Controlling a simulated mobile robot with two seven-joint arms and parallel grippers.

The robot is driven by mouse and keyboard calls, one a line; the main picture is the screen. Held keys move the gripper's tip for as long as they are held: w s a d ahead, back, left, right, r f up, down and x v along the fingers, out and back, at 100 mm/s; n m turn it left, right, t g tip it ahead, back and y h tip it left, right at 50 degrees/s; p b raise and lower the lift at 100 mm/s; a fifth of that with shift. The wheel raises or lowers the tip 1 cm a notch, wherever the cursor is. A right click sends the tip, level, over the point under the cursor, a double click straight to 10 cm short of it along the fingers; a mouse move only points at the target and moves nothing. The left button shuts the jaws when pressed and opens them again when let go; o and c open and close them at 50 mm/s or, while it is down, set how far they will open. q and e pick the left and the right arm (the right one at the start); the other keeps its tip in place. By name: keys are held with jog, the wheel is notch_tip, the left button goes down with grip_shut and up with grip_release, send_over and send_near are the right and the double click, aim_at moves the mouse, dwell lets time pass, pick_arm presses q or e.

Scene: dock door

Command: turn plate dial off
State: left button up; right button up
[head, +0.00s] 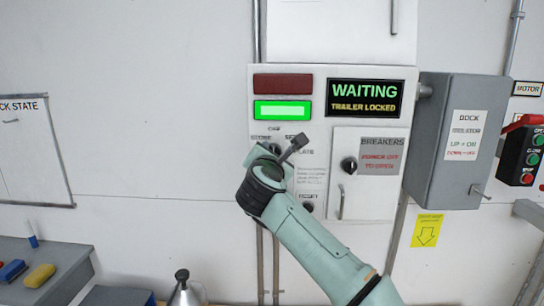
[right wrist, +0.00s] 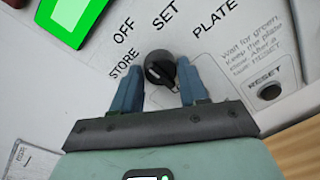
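The plate dial (right wrist: 160,68) is a round black knob on the white panel, with STORE, OFF, SET and PLATE printed around it. A small pale mark shows on its face; which word it points to is hard to tell. My right gripper (right wrist: 159,82) has its two blue fingers on either side of the dial, and the dial fills the gap between the tips. In the head view my right gripper (head: 268,162) is at the panel (head: 318,82) and hides the dial. My left gripper is not in view.
A green lamp (head: 282,110) is lit below a dark red one (head: 282,83). The display (head: 365,98) reads WAITING, TRAILER LOCKED. The RESET button (right wrist: 270,91) is right of the fingers. A breaker door (head: 365,195) and grey dock box (head: 458,135) are further right.

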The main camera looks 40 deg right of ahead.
jog(key=shift+o, duration=1.1)
pick_arm(q)
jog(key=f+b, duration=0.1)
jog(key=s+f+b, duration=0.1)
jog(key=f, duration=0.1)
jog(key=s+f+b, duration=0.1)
jog(key=b, duration=0.1)
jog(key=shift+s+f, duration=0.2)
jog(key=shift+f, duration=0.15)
pick_arm(e)
jog(key=v, duration=1.3)
jog(key=shift+a, duration=0.2)
